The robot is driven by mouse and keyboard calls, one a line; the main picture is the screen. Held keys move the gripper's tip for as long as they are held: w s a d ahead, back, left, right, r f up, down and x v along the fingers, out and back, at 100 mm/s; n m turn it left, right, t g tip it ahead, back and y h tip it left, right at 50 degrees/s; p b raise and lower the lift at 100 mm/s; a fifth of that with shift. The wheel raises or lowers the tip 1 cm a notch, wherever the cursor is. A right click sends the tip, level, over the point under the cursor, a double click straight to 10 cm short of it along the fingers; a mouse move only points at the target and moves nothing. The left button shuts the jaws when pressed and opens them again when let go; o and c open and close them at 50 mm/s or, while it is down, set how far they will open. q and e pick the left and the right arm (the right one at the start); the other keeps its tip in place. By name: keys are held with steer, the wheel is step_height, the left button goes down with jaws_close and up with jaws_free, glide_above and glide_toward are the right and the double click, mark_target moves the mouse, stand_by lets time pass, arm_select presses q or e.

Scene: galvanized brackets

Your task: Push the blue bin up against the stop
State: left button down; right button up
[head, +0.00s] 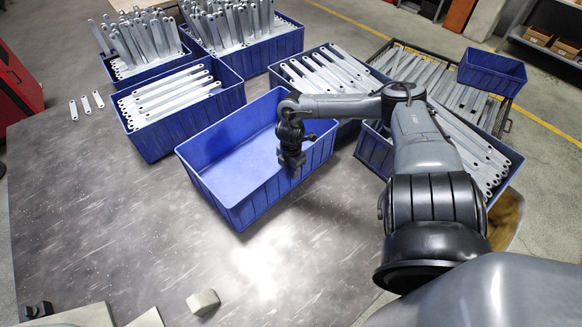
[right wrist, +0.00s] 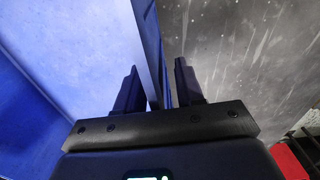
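The empty blue bin (head: 222,190) sits on the dark table in the middle of the head view, turned at an angle. My right gripper (head: 292,172) is at the bin's right wall, pointing down. In the right wrist view its two fingers (right wrist: 158,88) stand on either side of the thin blue wall (right wrist: 148,45), with a gap showing on the right side, so it looks open. A small pale block (head: 203,302) lies near the table's front; I cannot tell if it is the stop. A dark piece at the bottom left corner may be my left gripper (head: 38,310); its fingers are unclear.
Blue bins full of metal brackets (head: 180,112) stand close behind the empty bin and to its right. A few loose brackets (head: 86,104) lie at the left. Pale flat pieces (head: 148,318) are at the front edge.

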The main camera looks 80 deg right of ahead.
steer(key=shift+f, duration=0.1)
jaws_close()
stand_by(1.5)
